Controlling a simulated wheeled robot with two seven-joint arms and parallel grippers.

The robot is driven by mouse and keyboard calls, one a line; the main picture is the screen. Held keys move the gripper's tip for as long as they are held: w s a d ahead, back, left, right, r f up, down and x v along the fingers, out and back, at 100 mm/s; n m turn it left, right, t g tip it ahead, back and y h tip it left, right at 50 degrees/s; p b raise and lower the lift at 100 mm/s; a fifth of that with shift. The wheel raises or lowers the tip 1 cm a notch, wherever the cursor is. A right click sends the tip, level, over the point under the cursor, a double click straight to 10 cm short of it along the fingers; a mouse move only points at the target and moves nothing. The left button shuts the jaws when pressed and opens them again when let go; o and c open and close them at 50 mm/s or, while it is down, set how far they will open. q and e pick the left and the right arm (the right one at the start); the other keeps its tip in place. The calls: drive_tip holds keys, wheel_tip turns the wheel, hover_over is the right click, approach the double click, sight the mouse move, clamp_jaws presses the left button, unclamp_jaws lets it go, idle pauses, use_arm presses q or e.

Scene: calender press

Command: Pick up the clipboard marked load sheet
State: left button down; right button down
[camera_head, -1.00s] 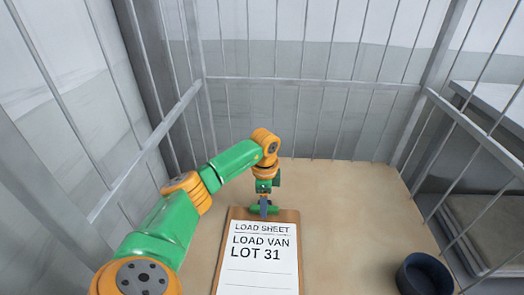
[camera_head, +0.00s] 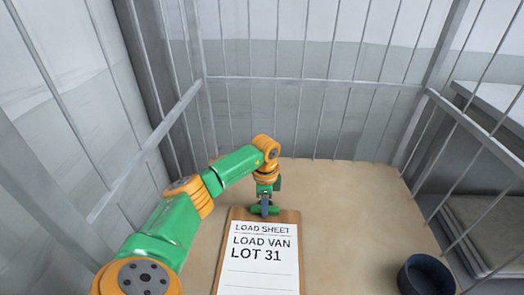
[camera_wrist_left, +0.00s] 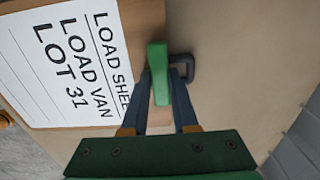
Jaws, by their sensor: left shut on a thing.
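The clipboard (camera_head: 262,252) is brown with a white sheet reading "LOAD SHEET", "LOAD VAN" and "LOT 31". It lies face up over the tan surface, and I cannot tell whether it touches it. Its lower end is cut off by the picture's bottom edge. My left gripper (camera_head: 264,206) is at its top edge, pointing down. In the left wrist view, the fingers (camera_wrist_left: 159,88) are shut on the green grip (camera_wrist_left: 158,60) at the clipboard's (camera_wrist_left: 70,70) top end. My right gripper is not in view.
A dark blue round container (camera_head: 425,275) stands at the lower right. Grey barred fencing (camera_head: 310,115) encloses the back and both sides. A grey bench (camera_head: 495,112) is beyond the right bars.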

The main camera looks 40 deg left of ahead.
use_arm(q)
drive_tip(key=shift+r, duration=0.15)
drive_tip(key=r, duration=0.4)
drive_tip(key=shift+d+p, duration=0.25)
drive_tip(key=shift+p, duration=0.05)
drive_tip(key=s+d+r+p, duration=0.6)
drive_tip(key=d+r+p, duration=0.3)
drive_tip(key=d, duration=0.3)
drive_tip(key=shift+s, duration=0.2)
